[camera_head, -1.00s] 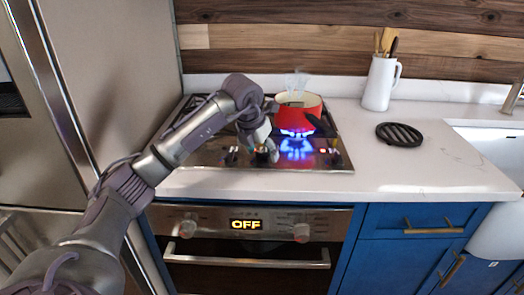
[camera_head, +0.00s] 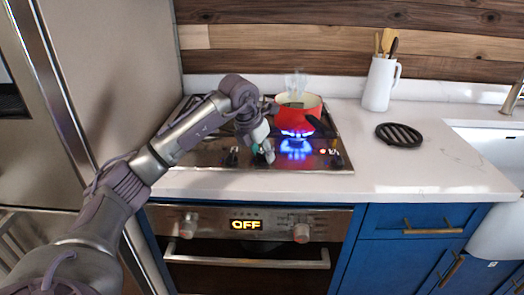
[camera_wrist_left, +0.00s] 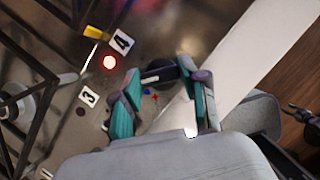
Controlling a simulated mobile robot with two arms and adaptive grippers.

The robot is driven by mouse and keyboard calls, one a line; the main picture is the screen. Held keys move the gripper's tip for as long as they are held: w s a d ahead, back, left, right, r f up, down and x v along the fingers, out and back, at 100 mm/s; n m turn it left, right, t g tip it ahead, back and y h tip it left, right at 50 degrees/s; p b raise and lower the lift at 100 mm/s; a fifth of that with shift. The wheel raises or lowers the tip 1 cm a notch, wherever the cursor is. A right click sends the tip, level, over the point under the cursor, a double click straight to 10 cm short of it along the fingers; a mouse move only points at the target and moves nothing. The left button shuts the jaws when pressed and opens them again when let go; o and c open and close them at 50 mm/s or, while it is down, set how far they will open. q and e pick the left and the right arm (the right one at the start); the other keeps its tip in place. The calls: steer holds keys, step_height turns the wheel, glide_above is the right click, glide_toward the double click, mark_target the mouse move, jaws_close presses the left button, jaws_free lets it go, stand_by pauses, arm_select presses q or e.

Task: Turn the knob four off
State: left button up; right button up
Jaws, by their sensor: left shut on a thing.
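My left gripper (camera_head: 263,152) is at the front control strip of the cooktop, left of the blue flame. In the left wrist view its teal fingers (camera_wrist_left: 163,98) are on either side of a dark knob (camera_wrist_left: 161,73) and shut on it. A label "4" (camera_wrist_left: 121,42) and a lit red light (camera_wrist_left: 110,62) are beside this knob. A label "3" (camera_wrist_left: 88,97) with a dark light (camera_wrist_left: 80,112) is further down. The fingers partly hide the knob, and its pointer direction cannot be told.
A red pot (camera_head: 288,124) sits over a blue flame (camera_head: 296,148) on the cooktop. Another knob (camera_head: 232,157) is left of my gripper. A white jug (camera_head: 379,85) and a black trivet (camera_head: 399,135) stand on the counter at right. The oven display (camera_head: 246,225) reads OFF.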

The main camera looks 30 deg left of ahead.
arm_select(q)
steer(key=m+h+p, duration=0.1)
steer(key=m, duration=0.1)
steer(key=m+h+p, duration=0.1)
steer(key=m, duration=0.2)
steer(key=shift+w+a+r, duration=0.1)
steer(key=shift+a+r, duration=0.05)
steer(key=shift+r, duration=0.05)
steer(key=m+g+p, duration=0.1)
steer(key=m, duration=0.1)
steer(key=m+h+p, duration=0.1)
steer(key=m, duration=0.2)
steer(key=shift+w+g, duration=0.1)
steer(key=shift+g, duration=0.3)
steer(key=shift+f+m+h, duration=0.1)
steer(key=shift+m+h, duration=0.2)
steer(key=shift+m, duration=0.1)
steer(key=o, duration=1.1)
steer(key=shift+o, duration=0.2)
steer(key=v, duration=1.2)
